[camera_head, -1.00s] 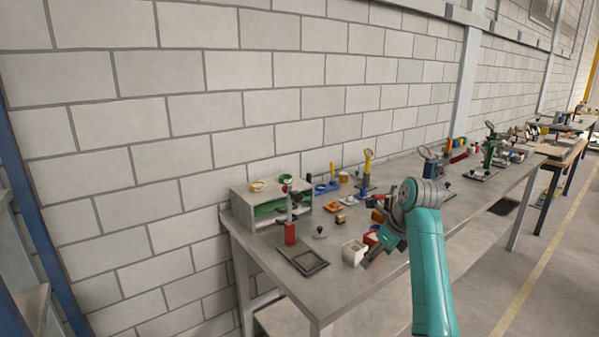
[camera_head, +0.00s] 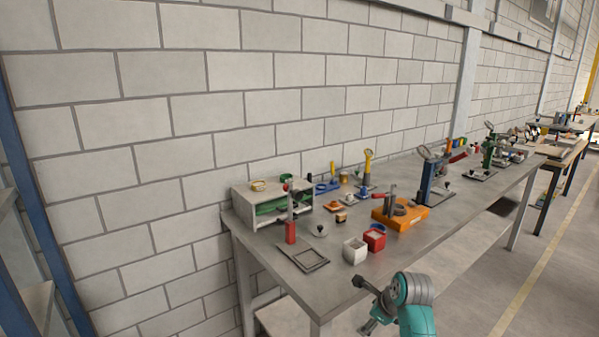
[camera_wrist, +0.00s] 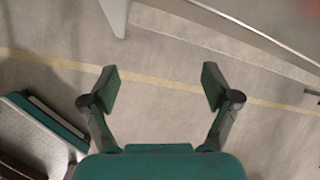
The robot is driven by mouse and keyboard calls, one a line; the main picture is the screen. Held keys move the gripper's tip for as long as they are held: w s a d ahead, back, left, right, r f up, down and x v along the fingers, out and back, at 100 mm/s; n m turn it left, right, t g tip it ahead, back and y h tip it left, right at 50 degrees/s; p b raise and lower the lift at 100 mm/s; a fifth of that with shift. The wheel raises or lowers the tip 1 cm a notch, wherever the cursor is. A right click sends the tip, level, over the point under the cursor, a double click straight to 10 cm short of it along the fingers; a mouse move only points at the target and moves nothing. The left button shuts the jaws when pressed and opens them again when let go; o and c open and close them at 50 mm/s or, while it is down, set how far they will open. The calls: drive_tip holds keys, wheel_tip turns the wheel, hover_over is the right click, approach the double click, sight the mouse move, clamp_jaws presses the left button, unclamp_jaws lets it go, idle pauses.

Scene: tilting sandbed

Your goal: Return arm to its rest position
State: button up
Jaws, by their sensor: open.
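My gripper (camera_head: 366,305) is at the lower right of the head view, in front of the near long edge of the workbench (camera_head: 345,297) and off its top. In the wrist view my gripper (camera_wrist: 160,90) has its two fingers spread wide, with nothing between them. Behind the fingers is bare floor (camera_wrist: 165,60) with a yellow line across it. My teal arm link shows at the bottom of the head view.
The bench holds a white cup (camera_head: 355,251), a red cup (camera_head: 375,238), an orange block (camera_head: 400,216) with grey parts, a flat dark frame (camera_head: 303,258) and a grey shelf box (camera_head: 270,204). A brick wall stands behind. Open floor (camera_head: 500,270) lies right.

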drive_tip(key=s+f+n+t, duration=0.2)
drive_tip(key=s+f+n, duration=0.3)
drive_tip(key=s+f, duration=0.9)
drive_tip(key=s+f+n+t+h, duration=0.1)
drive_tip(key=s+f+n, duration=0.2)
drive_tip(key=s, duration=0.5)
drive_tip(key=s+f+n+t+h, duration=0.1)
drive_tip(key=s+f+n, duration=0.2)
drive_tip(key=s, duration=0.5)
drive_tip(key=s+r+n+t, duration=0.1)
drive_tip(key=s+r+n, duration=0.2)
drive_tip(key=s, duration=0.5)
drive_tip(key=s+r+n+t, duration=0.2)
drive_tip(key=s+r+n, duration=0.1)
drive_tip(key=s, duration=0.5)
drive_tip(key=s+r+n+t, duration=0.2)
drive_tip(key=s+r+n, duration=0.5)
drive_tip(key=s+r, duration=0.6)
wheel_tip(320, 180, up, 2)
drive_tip(key=shift+s+a+n, duration=0.4)
drive_tip(key=shift+a, duration=0.05)
